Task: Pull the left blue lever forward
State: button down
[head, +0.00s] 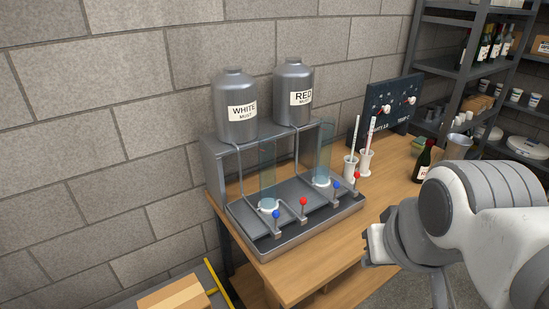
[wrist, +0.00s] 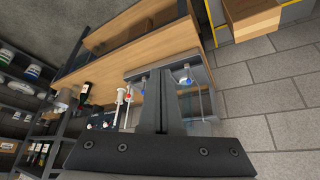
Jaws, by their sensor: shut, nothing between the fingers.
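The left blue lever (head: 276,214) has a round blue knob on an upright stem. It stands at the near left of the steel filling stand (head: 287,246), in front of the left clear tube (head: 267,180). My gripper (wrist: 174,73) is shut and empty in the wrist view, its fingers hiding part of the stand. In the head view my arm is at the right, with the hand over the bench's front side, apart from the levers.
A red lever (head: 304,201), a second blue lever (head: 337,184) and another red lever (head: 356,175) stand to its right. Two tanks (head: 234,108) top the stand. A dark bottle (head: 423,162) and white cylinder holders (head: 366,162) stand further right on the bench.

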jog(key=w+a+r+n+g+p, duration=0.1)
jog(key=w+a+n+p, duration=0.3)
jog(key=w, duration=1.5)
jog(key=w+a+f+n+g+y+p, duration=0.1)
jog(key=w+a+f+p, duration=0.1)
jog(key=w+a+f, duration=0.9)
jog(key=w+f, duration=0.3)
jog(key=w, duration=0.1)
jog(key=shift+w+a+f, duration=0.2)
jog(key=shift+w+a, duration=0.1)
jog(key=shift+f, duration=0.15)
